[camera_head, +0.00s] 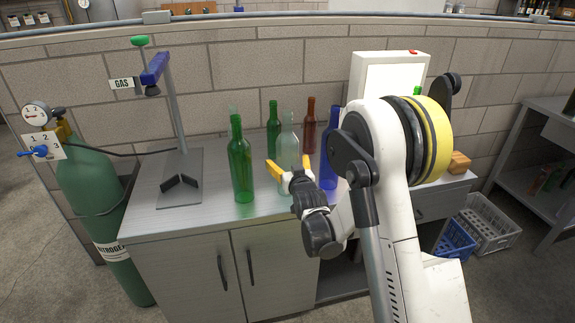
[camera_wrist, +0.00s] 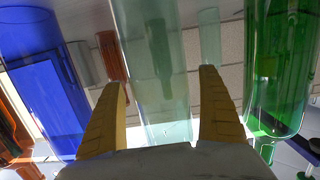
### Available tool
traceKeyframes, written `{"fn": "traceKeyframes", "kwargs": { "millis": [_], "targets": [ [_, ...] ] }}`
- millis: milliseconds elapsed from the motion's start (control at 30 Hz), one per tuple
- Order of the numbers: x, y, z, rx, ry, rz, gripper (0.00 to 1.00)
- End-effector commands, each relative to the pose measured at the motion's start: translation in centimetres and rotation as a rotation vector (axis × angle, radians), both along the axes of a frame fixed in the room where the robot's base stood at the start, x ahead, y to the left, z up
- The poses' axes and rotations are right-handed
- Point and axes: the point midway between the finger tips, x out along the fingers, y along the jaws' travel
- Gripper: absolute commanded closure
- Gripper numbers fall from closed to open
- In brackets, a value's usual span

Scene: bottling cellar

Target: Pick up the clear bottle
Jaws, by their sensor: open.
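The clear bottle (camera_head: 287,145) stands upright on the metal cabinet top, among other bottles. My gripper (camera_head: 287,170) is at the bottle's lower body, with its yellow fingers pointing toward the back. In the wrist view the clear bottle (camera_wrist: 155,75) fills the middle, between the two open fingers of my gripper (camera_wrist: 162,95). A gap shows on each side in that view; I cannot tell whether either finger touches the glass. My gripper hides part of the bottle's base in the head view.
A green bottle (camera_head: 241,165) stands close on the left and a blue bottle (camera_head: 330,150) close on the right. Another green bottle (camera_head: 273,128) and a brown bottle (camera_head: 309,126) stand behind. A metal stand (camera_head: 180,190) is at the left. A white lit box (camera_head: 392,73) is behind my arm.

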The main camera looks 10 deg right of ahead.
Motion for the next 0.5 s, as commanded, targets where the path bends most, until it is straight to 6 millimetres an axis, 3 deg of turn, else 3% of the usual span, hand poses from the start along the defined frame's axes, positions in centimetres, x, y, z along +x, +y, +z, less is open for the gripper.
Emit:
{"fn": "traceKeyframes", "kwargs": {
  "millis": [33, 233, 500],
  "targets": [
    [-0.01, 0.01, 0.01, 0.0, 0.0, 0.0, 0.21],
    [-0.03, 0.01, 0.0, 0.0, 0.0, 0.0, 0.8],
    [-0.03, 0.01, 0.35, 0.0, -0.001, 0.0, 0.8]
  ]
}}
